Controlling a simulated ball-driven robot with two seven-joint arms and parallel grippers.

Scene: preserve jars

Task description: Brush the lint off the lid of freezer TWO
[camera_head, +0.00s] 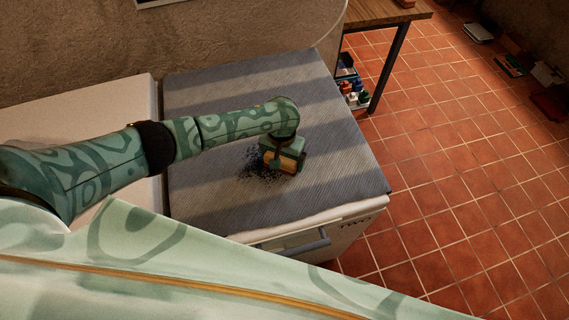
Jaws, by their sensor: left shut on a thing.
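Freezer TWO (345,228) is a white chest with its name on the front right corner and a grey handle (297,243). Its lid carries a grey-blue striped cloth cover (225,100). A patch of dark lint (257,168) lies on the cover near the middle. My left gripper (282,153) reaches in from the left over the cover and is shut on a brush (281,162) with a tan-orange side. The brush is low at the right edge of the lint and appears to touch the cover. The fingers are mostly hidden. My right gripper is not in view.
Another white freezer lid (90,110) adjoins on the left, partly behind my arm. A wooden table (385,12) with items on a low shelf (352,90) stands behind right. Red tiled floor (450,190) is open on the right, with several flat items along the wall.

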